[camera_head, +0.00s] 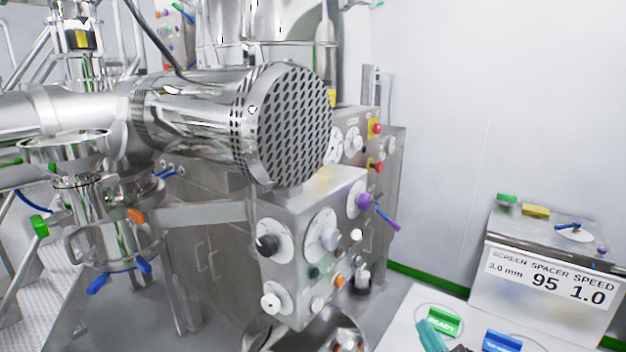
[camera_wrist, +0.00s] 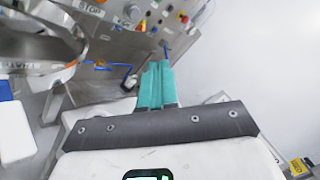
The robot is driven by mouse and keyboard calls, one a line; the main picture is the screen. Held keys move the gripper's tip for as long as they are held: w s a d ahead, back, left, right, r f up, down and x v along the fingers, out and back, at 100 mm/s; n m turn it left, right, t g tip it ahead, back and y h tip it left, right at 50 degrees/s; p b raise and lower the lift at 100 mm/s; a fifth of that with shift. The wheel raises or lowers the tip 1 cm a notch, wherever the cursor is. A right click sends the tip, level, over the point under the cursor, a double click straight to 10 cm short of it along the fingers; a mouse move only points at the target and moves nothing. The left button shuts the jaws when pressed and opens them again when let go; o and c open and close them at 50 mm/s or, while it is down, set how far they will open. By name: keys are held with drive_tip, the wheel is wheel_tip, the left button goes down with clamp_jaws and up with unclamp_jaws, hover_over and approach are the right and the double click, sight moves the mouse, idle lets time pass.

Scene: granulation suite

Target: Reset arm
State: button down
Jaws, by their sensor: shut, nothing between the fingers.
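My gripper shows in the wrist view (camera_wrist: 157,66) with its two teal fingers side by side and touching, nothing between them. In the head view, a teal finger of my gripper (camera_head: 428,330) shows at the bottom edge, beside a green block labelled READY (camera_head: 442,321) on a white surface. Whether the finger touches the block cannot be told. Most of the arm is out of the head view.
A steel control box with knobs (camera_head: 313,250) stands left of the gripper, below a large perforated drum (camera_head: 290,125). A blue block (camera_head: 502,342) lies to the right. A box labelled SCREEN SPACER SPEED (camera_head: 545,278) stands at the right. The white wall behind is bare.

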drive_tip(key=s+d+f+n+g+h, duration=0.1)
drive_tip(key=s+d+f+n+g, duration=0.1)
drive_tip(key=s+f+n+g, duration=0.35)
drive_tip(key=s+d+f+n+g, duration=0.2)
drive_tip(key=s+f+n+g, duration=0.1)
drive_tip(key=s+f+n, duration=0.6)
drive_tip(key=s+d+f+n+g+h, duration=0.1)
drive_tip(key=s+f+n+g, duration=0.2)
drive_tip(key=s, duration=0.8)
drive_tip(key=s+d+f+n+g, duration=0.1)
drive_tip(key=s+f+n+g, duration=0.3)
drive_tip(key=s, duration=0.7)
drive_tip(key=shift+d+f+n+g+h, duration=0.15)
drive_tip(key=shift+d+n+g+h, duration=0.25)
drive_tip(key=shift+n+g, duration=0.75)
drive_tip(key=c, duration=1.8)
unclamp_jaws()
